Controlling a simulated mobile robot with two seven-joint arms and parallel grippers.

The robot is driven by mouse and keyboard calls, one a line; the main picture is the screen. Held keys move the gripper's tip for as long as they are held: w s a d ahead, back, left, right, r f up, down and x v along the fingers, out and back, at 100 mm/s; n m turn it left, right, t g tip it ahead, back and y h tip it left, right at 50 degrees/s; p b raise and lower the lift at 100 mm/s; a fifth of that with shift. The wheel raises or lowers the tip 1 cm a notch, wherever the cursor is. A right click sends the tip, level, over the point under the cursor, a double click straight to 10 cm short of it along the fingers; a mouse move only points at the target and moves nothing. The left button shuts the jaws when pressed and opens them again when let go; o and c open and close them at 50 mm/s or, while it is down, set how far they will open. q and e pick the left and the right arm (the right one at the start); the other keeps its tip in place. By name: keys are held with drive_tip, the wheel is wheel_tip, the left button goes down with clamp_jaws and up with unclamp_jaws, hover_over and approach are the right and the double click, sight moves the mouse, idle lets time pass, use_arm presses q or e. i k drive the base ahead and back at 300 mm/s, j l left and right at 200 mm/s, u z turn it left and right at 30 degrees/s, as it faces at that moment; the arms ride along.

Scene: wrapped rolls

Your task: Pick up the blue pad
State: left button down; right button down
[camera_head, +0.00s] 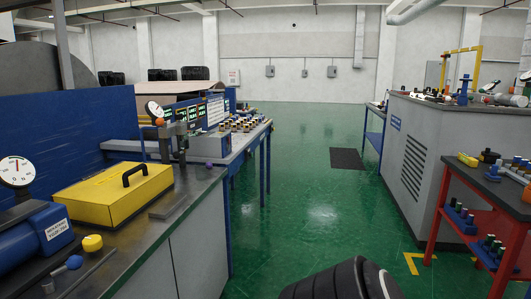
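I cannot make out a blue pad in the head view. Neither of my grippers shows. A dark ribbed rounded part with a light end sits at the bottom edge, right of centre, and looks like part of my own arm; no fingers show on it.
A grey-topped bench on the left holds a yellow box (113,194) with a black handle and a blue machine (32,239). A red-framed cart (462,178) and a grey cabinet (412,155) stand right. A dark mat (346,158) lies on the open green floor (305,190) between.

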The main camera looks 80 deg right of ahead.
sight(492, 176)
drive_tip(key=z, duration=3.95)
drive_tip(key=i+j, duration=0.25)
drive_tip(key=i, duration=0.25)
drive_tip(key=i+j+u, duration=0.15)
drive_tip(key=i, duration=0.4)
drive_tip(key=i+j, duration=0.25)
drive_tip(key=i, duration=0.25)
drive_tip(key=i+j+u, duration=0.1)
drive_tip(key=i, duration=0.45)
drive_tip(key=j, duration=0.1)
